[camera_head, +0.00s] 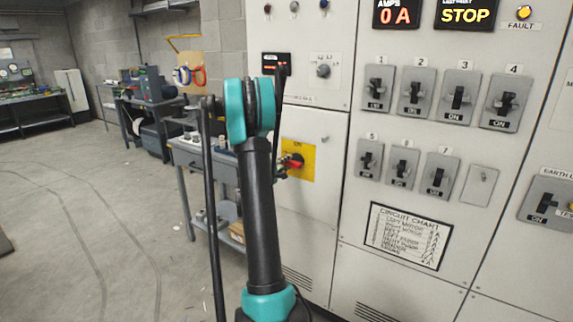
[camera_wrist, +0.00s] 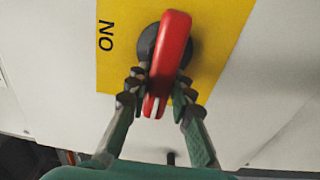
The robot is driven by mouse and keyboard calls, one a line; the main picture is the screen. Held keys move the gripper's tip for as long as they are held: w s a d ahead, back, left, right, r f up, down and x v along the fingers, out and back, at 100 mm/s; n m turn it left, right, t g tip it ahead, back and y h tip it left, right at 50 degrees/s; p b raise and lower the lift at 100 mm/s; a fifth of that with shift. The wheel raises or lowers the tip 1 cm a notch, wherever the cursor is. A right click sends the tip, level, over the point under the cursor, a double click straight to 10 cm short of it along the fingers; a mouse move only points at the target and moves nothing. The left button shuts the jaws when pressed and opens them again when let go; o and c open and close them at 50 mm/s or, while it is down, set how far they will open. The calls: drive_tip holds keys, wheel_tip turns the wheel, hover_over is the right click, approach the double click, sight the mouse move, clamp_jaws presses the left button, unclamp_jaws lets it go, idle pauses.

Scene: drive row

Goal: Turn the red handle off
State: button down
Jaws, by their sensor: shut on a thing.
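The red handle (camera_wrist: 171,55) is on a dark round base on a yellow plate (camera_wrist: 222,30), with an ON mark left of it in the wrist view. It slants slightly, its white-striped end toward the bottom of the picture. My gripper (camera_wrist: 160,90) has one finger on each side of the handle's lower part and is shut on it. In the head view, the red handle (camera_head: 292,161) and yellow plate (camera_head: 306,150) show low on the grey cabinet, just right of my arm. My arm partly hides the plate there.
The cabinet (camera_head: 320,210) carries several breaker switches (camera_head: 416,92), a circuit chart (camera_head: 408,236) and lit displays (camera_head: 397,14) to the right. A workbench (camera_head: 190,150) stands left of the cabinet, behind my arm. Open floor (camera_head: 70,220) lies at the left.

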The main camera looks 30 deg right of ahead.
drive_tip(key=c, duration=1.5)
unclamp_jaws()
drive_tip(key=shift+s+d+f, duration=0.1)
drive_tip(key=shift+s+d, duration=0.15)
drive_tip(key=shift+s, duration=0.05)
drive_tip(key=shift+o, duration=0.9)
drive_tip(key=shift+w, duration=0.1)
drive_tip(key=shift+a, duration=0.1)
drive_tip(key=v, duration=1.2)
drive_tip(key=shift+w, duration=0.1)
drive_tip(key=s+a+f+m+g+y, duration=0.1)
drive_tip(key=s+a+f+y, duration=0.3)
drive_tip(key=s+a, duration=0.4)
drive_tip(key=s+a+f+m+g+y, duration=0.1)
drive_tip(key=s+a+f+y, duration=0.4)
drive_tip(key=a, duration=0.8)
drive_tip(key=s+a+f+m+y, duration=0.2)
drive_tip(key=s+a+f+y, duration=0.2)
drive_tip(key=s+a+y, duration=0.3)
drive_tip(key=s+a, duration=0.3)
drive_tip(key=s, duration=0.2)
drive_tip(key=shift+s+a+f+m+g+y, duration=0.25)
drive_tip(key=shift+s+f+m+g+y, duration=0.05)
drive_tip(key=shift+s+f+m+g, duration=0.1)
